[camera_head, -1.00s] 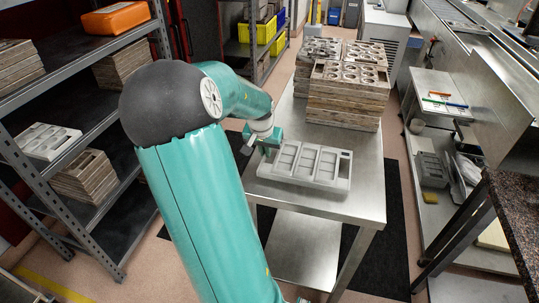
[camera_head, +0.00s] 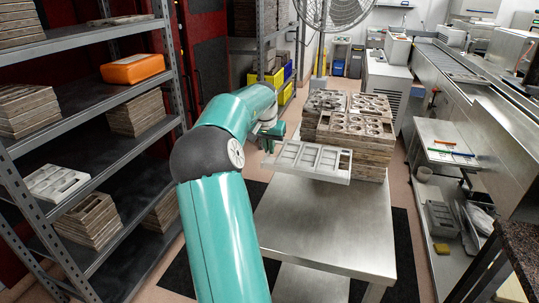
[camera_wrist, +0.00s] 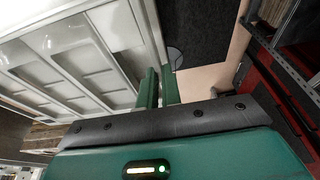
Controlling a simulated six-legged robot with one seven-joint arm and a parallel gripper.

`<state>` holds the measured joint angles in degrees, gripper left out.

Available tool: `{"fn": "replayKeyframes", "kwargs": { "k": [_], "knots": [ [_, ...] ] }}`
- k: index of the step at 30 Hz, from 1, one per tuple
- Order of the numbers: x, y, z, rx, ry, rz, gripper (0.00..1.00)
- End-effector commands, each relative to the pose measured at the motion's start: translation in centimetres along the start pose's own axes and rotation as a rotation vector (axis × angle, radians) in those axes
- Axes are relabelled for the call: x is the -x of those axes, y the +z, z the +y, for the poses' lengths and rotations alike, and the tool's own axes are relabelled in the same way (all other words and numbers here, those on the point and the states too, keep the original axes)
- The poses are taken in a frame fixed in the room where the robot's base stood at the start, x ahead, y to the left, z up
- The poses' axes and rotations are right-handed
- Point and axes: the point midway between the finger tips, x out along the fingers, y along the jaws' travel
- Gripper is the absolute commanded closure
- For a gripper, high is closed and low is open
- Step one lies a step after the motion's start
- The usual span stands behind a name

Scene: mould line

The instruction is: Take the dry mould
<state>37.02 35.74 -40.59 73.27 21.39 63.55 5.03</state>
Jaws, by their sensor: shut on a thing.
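The pale grey-white mould (camera_head: 308,161), a flat tray with several rectangular cavities, is held up above the steel table (camera_head: 325,222) in the head view. My gripper (camera_head: 272,141) is shut on its left end. In the wrist view the gripper fingers (camera_wrist: 158,88) are close together at the mould's edge, and the mould (camera_wrist: 75,55) fills the upper left. The exact grip on the rim is partly hidden. The mould is roughly level, in front of the stacked wooden moulds.
Stacks of brown wooden moulds (camera_head: 362,135) stand on the table's far half, close behind the held mould. The table's near half is bare. A shelf rack (camera_head: 85,130) on the left holds more mould stacks, another pale mould (camera_head: 57,183) and an orange case (camera_head: 132,68).

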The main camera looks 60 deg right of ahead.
Motion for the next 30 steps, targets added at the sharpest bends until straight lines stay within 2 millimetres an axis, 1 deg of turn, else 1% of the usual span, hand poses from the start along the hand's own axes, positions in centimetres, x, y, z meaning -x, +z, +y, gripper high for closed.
{"fn": "replayKeyframes", "kwargs": {
  "k": [15,30],
  "knots": [
    [3.5,-1.0,0.0,0.0,0.0,0.003,1.0],
    [3.6,-0.9,0.0,0.0,0.0,0.002,1.0]
  ]
}}
